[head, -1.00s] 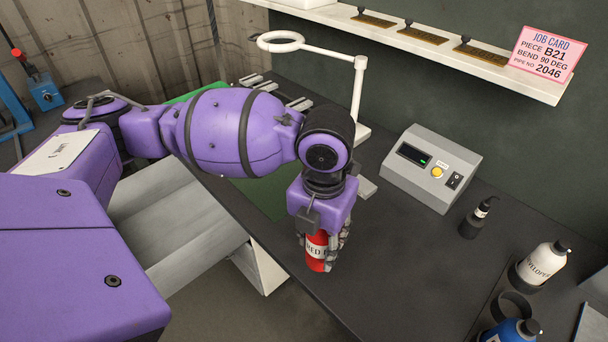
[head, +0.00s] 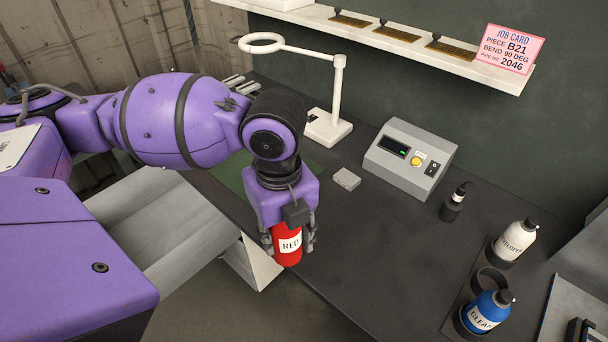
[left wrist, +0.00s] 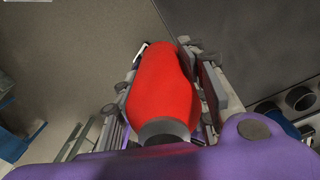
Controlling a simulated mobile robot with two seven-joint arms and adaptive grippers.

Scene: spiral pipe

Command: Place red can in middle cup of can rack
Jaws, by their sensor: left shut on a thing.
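The red can (head: 288,253) is between the fingers of my left gripper (head: 290,243), which is shut on it. It hangs roughly upright near the front edge of the bench, its label facing the head camera. In the left wrist view the red can (left wrist: 162,90) fills the middle between the fingers. The can rack (head: 464,292) is at the lower right of the head view. Its middle cup (head: 490,280) is an empty dark ring. A white bottle (head: 515,240) stands in the back cup and a blue bottle (head: 484,314) in the front cup. My right gripper is not in view.
A grey control box (head: 411,160), a small black bottle (head: 456,203) and a white ring stand (head: 330,125) stand towards the back of the bench. A small grey block (head: 346,179) lies near the gripper. The bench (head: 375,265) between gripper and rack is clear.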

